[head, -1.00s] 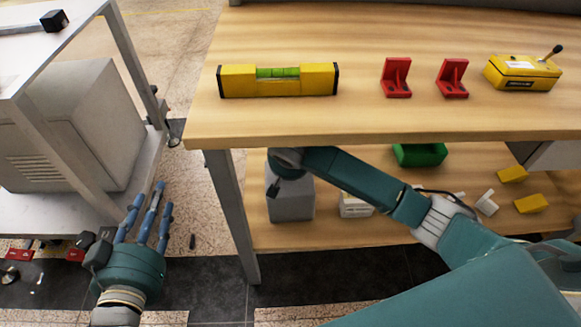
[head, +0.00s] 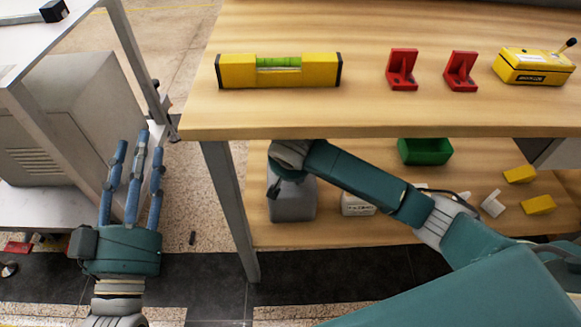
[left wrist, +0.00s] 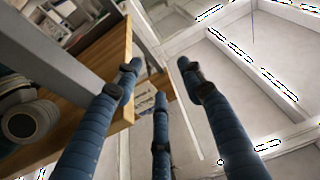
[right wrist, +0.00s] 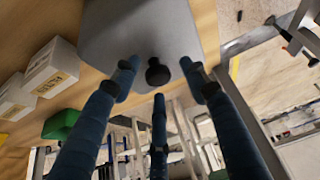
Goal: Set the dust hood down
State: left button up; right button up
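The dust hood appears to be the grey box (head: 293,202) on the lower shelf, standing upright under my right forearm in the head view. In the right wrist view the grey hood (right wrist: 150,30) shows close up, with a black knob (right wrist: 157,72) on it. My right gripper (right wrist: 158,80) is open, its fingertips spread around the knob with gaps visible. In the head view my right fingers are hidden. My left gripper (head: 138,150) is open and empty, left of the workbench, fingers pointing away; its spread fingers also show in the left wrist view (left wrist: 158,75).
The workbench top (head: 370,115) holds a yellow level (head: 280,78), two red brackets (head: 402,70) and a yellow box (head: 533,66). A green bin (head: 425,151), white box (head: 358,204) and yellow blocks (head: 538,205) lie on the lower shelf. A grey machine (head: 55,125) stands left.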

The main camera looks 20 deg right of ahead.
pick_arm(q)
jog(key=shift+f, duration=0.1)
pick_arm(e)
jog(key=shift+r, duration=0.15)
